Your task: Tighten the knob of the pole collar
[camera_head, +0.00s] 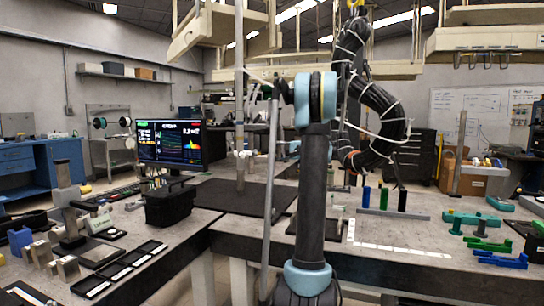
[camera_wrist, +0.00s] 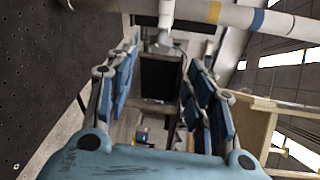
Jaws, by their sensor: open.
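The pole (camera_head: 239,60) stands upright on a dark plate, left of my raised arm in the head view. In the wrist view the pole (camera_wrist: 240,17) crosses the top edge, pale with yellow and blue bands. A pale collar with a short stub, which looks like its knob (camera_wrist: 166,14), sits on it at top centre. My gripper (camera_wrist: 161,52) is open and empty, its two blue-padded fingers spread below the stub, apart from it in the picture. In the head view my gripper (camera_head: 264,88) is beside the pole on its right; its fingers are small there, and the knob cannot be made out.
A dark plate (camera_head: 218,197) lies around the pole's foot. A monitor (camera_head: 170,142) and a black bin (camera_head: 169,205) stand to the left. Blue, green and black cylinders (camera_head: 384,198) stand on the right bench. Wooden frames (camera_head: 390,70) hang overhead.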

